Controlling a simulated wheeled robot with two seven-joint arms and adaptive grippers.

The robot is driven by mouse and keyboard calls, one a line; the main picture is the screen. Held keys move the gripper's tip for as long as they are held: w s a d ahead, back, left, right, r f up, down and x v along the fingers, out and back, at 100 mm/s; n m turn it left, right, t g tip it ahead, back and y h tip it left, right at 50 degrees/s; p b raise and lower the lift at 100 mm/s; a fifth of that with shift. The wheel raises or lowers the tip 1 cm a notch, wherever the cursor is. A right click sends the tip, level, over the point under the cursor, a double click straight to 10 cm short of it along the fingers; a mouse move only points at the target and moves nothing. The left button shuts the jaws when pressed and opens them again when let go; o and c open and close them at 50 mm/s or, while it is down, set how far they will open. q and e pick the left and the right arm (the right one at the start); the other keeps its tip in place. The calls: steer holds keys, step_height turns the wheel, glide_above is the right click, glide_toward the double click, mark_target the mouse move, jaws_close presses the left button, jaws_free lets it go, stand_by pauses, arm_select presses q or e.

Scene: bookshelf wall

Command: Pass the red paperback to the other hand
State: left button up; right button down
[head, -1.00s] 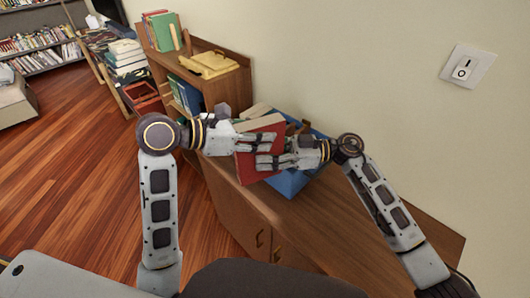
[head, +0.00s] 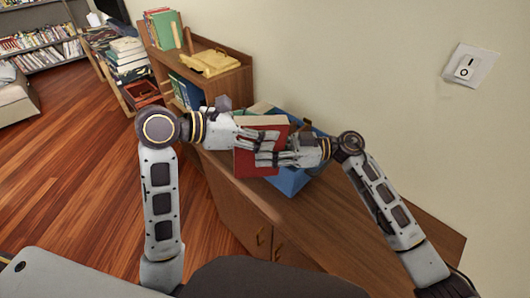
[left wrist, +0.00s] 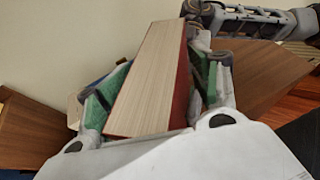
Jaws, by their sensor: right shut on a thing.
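The red paperback (head: 247,163) stands between my two grippers in the head view, its red cover towards me. My left gripper (head: 268,137) reaches across its upper part from the left. My right gripper (head: 266,157) is shut on it from the right, lower down. In the left wrist view the pale page edge of the paperback (left wrist: 152,80) lies between the green-padded fingers of my left gripper (left wrist: 155,95). Whether both pads press on it is not clear. The fingers hide part of the cover.
A blue bin (head: 290,182) stands on the wooden cabinet just behind and below the hands. A shelf with a yellow object (head: 209,63) and upright books (head: 161,29) stands further back. The wall with a switch (head: 468,67) is at right. The cabinet top at front right is clear.

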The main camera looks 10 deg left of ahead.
arm_select(q)
steer(key=shift+w+a+r, duration=0.1)
steer(key=shift+r, duration=4.45)
